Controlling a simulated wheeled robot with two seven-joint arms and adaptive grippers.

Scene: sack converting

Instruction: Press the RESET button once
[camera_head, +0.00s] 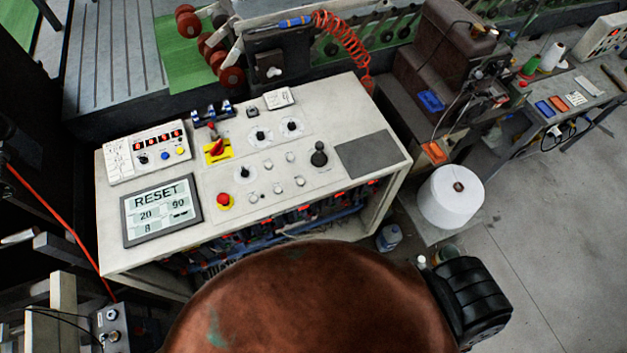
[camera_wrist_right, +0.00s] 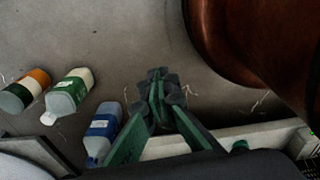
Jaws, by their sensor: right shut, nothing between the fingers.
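The word RESET shows in large letters on a grey-framed screen (camera_head: 160,210) at the left front of the pale control desk (camera_head: 235,262); the numbers 20, 90 and 8 are below it. A box with red digits (camera_head: 148,151) behind the screen carries a black knob, a blue button (camera_head: 165,156) and a yellow button (camera_head: 180,152); its small print is unreadable. My right gripper (camera_wrist_right: 158,84) is shut and empty in the right wrist view, over the floor, away from the desk top. My left gripper is out of view.
A large brown rounded surface (camera_head: 300,305) fills the bottom of the head view. Bottles (camera_wrist_right: 70,92) and a blue container (camera_wrist_right: 102,128) stand near my right gripper.

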